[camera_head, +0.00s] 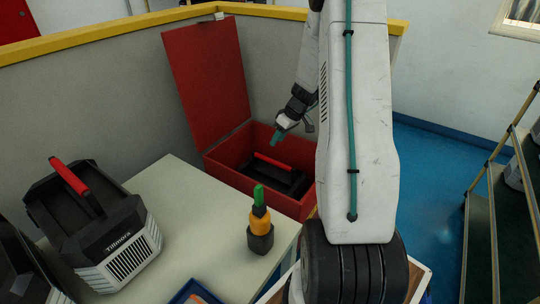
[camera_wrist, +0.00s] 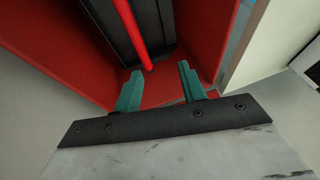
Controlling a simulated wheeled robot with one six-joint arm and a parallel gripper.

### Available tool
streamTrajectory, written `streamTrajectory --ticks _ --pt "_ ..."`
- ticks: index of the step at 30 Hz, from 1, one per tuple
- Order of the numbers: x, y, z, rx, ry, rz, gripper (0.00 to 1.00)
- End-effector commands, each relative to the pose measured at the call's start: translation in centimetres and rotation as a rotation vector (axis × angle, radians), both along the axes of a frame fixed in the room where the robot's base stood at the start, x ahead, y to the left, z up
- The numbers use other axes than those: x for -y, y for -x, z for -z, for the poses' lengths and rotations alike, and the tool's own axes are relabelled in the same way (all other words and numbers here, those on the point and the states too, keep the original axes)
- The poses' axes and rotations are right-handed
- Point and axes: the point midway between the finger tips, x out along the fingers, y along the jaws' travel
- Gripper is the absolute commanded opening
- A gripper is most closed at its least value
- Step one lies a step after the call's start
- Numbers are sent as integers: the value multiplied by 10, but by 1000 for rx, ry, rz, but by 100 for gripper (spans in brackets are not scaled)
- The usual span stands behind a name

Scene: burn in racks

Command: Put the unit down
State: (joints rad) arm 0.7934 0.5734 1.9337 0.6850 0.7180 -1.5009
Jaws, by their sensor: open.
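A black unit with a red handle (camera_head: 274,163) sits low inside a red open-lidded box (camera_head: 215,163). In the wrist view the unit (camera_wrist: 152,30) lies inside the red box (camera_wrist: 75,45), with its red handle running away from my gripper. My gripper (camera_wrist: 160,80) has two teal fingers, open with nothing between them. In the head view my gripper (camera_head: 276,138) is above the unit and apart from it. Part of the unit is hidden by the box's front wall.
A pale table (camera_head: 180,190) holds a black and grey unit with a red handle (camera_head: 120,245), an orange and black tool with a green top (camera_head: 261,225), and a blue tray (camera_head: 190,290). A wall with a yellow top edge (camera_head: 110,32) stands behind. Blue floor (camera_head: 430,170) is clear at right.

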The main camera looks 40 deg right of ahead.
Motion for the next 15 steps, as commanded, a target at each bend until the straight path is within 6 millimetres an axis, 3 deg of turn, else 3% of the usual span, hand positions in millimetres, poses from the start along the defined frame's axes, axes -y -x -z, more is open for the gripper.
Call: streamTrajectory --ticks 1,7,11,15 --pt "-21 -5 -24 -3 2 -15 41" --pt "-110 1 -106 -60 -7 -37 41" --pt "-166 21 -150 -105 0 -42 41" --pt "-220 53 -188 -151 21 -37 41"
